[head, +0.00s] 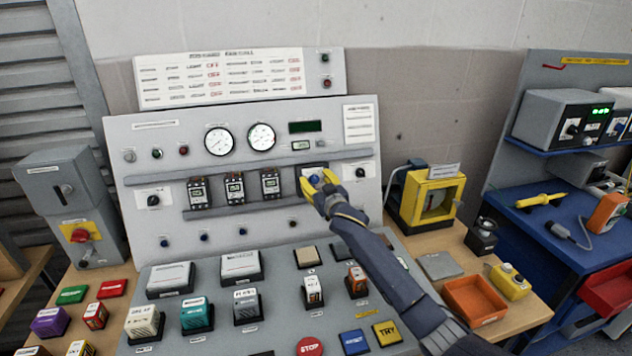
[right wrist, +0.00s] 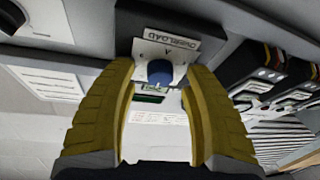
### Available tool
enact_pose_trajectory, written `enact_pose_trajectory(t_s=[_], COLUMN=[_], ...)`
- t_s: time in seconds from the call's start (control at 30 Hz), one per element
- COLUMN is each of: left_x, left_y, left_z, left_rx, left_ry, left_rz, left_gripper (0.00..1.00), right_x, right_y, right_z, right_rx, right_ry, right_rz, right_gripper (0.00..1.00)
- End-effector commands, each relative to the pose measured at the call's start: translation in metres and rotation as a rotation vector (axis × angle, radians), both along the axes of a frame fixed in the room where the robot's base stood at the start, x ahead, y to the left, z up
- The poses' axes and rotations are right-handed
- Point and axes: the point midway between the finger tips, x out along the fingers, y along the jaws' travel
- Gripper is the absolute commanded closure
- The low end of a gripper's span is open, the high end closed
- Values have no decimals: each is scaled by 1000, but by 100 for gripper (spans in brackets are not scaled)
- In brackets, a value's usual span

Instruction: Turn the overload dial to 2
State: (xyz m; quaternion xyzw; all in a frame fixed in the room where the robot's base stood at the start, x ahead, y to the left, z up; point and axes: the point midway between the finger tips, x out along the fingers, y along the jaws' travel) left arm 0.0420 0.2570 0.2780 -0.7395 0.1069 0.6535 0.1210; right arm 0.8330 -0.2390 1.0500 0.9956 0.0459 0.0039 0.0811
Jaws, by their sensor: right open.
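The overload dial is a blue round knob on a white plate. It shows in the right wrist view (right wrist: 160,73) below an upside-down OVERLOAD label (right wrist: 181,43), and in the head view (head: 314,179) on the upright panel. My right gripper (head: 320,184) is at the dial, its yellow fingers open. In the right wrist view its fingers (right wrist: 160,84) stand either side of the knob, with gaps showing; contact is not visible. I cannot read the dial's setting; its scale marks are small and blurred. My left gripper is not in view.
Several breakers (head: 235,190) sit on a rail left of the dial. A black rotary switch (head: 360,172) is close on its right. The sloped desk (head: 290,270) below carries several blocks and buttons. A yellow-framed device (head: 433,197) stands right of the panel.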

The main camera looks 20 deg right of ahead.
Motion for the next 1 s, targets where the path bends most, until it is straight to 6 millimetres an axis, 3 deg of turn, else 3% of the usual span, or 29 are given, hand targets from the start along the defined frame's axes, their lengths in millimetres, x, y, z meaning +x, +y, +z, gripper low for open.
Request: enact_pose_trajectory(t_s=[0.07,0.47,1.0], left_x=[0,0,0], left_y=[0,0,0], left_z=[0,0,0], left_rx=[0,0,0], left_ry=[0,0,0], left_rz=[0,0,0], left_gripper=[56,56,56], right_x=[0,0,0], right_y=[0,0,-1], right_z=[0,0,3], right_rx=[0,0,-35], right_ry=[0,0,-3], right_rz=[0,0,13], right_gripper=[55,100,100])
